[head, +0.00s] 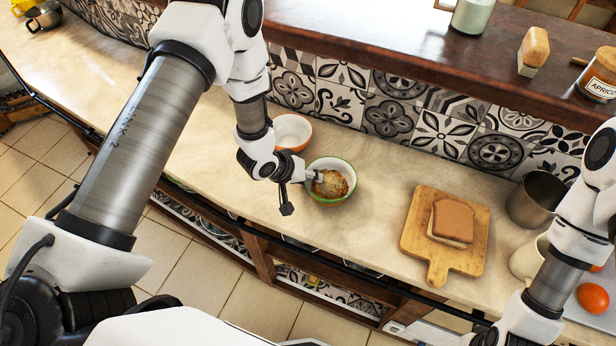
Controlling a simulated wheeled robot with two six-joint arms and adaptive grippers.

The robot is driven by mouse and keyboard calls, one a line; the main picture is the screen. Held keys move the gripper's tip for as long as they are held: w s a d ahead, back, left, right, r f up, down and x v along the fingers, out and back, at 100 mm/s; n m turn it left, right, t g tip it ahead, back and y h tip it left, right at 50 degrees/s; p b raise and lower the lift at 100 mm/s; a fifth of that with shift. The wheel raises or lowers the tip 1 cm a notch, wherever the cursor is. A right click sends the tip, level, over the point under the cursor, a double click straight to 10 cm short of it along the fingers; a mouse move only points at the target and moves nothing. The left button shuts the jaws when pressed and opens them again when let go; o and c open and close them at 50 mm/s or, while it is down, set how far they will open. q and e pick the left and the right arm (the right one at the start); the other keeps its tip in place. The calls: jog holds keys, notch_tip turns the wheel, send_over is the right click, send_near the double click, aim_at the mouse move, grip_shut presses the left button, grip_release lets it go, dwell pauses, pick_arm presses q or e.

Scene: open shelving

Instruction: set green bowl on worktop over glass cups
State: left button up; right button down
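The green bowl (332,200), white inside with a green rim, sits on the pale worktop (345,240) and holds a brown, lumpy food item (330,183). My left gripper (314,178) is at the bowl's left rim, with a fingertip reaching over the rim near the food. Whether its fingers are closed on the rim is too small to tell. My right arm comes in at the right edge, and its gripper is out of the frame.
An orange bowl (293,131) stands just behind the green bowl. A wooden board (444,267) with bread (453,220), a metal pot (533,203) and a tomato (593,298) lie to the right. A raised dark shelf (400,62) runs behind. The worktop between bowl and board is clear.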

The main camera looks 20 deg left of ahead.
pick_arm(q)
jog(key=shift+r, duration=0.15)
jog(key=shift+s+a+r, duration=0.1)
jog(key=shift+a+r, duration=0.05)
jog(key=shift+r, duration=0.05)
jog(key=b+v, duration=0.3)
jog(key=v, duration=0.8)
jog(key=shift+s+r, duration=0.25)
dwell(0.5)
